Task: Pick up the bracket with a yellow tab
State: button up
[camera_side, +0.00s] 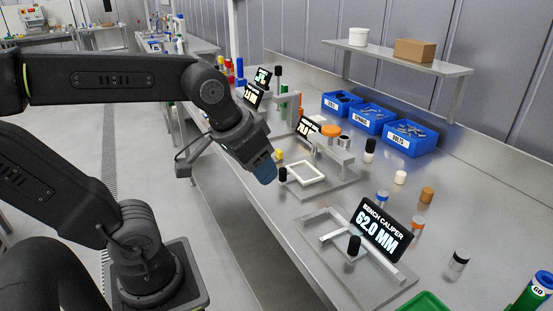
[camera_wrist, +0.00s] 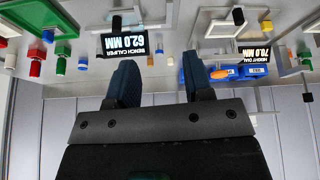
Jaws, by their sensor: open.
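My gripper (camera_side: 264,168) hangs above the left edge of the bench, tilted down to the right, with blue fingertips. In the wrist view its two dark blue fingers (camera_wrist: 160,80) are spread, with nothing held between them. A small yellow piece (camera_side: 279,155) shows just right of the fingertips in the side view, near a pale square frame (camera_side: 301,178). I cannot tell whether it is the tab of a bracket. No bracket with a yellow tab can be made out clearly in either view.
A bench caliper display (camera_side: 380,230) reading 62.0 MM stands at the front right; it also shows inverted in the wrist view (camera_wrist: 125,44). Blue bins (camera_side: 408,137) line the back under a shelf (camera_side: 398,57). Small cylinders stand between. A green tray (camera_side: 425,302) is at the front.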

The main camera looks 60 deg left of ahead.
jog(key=w+a+r+n+g, duration=0.25)
jog(key=w+a+n, duration=0.35)
jog(key=w, duration=0.4)
jog(key=n+g+y, duration=0.1)
jog(key=n+g, duration=0.2)
jog(key=n, duration=0.7)
send_over(279, 150)
jog(key=d, duration=0.1)
notch_tip(279, 150, down, 17)
jog(key=shift+r, duration=0.1)
jog(key=shift+a+f, duration=0.25)
jog(key=shift+f, duration=1.2)
jog(key=shift+a+f, duration=0.2)
jog(key=shift+f, duration=1.2)
jog(key=shift+c, duration=0.2)
grip_shut()
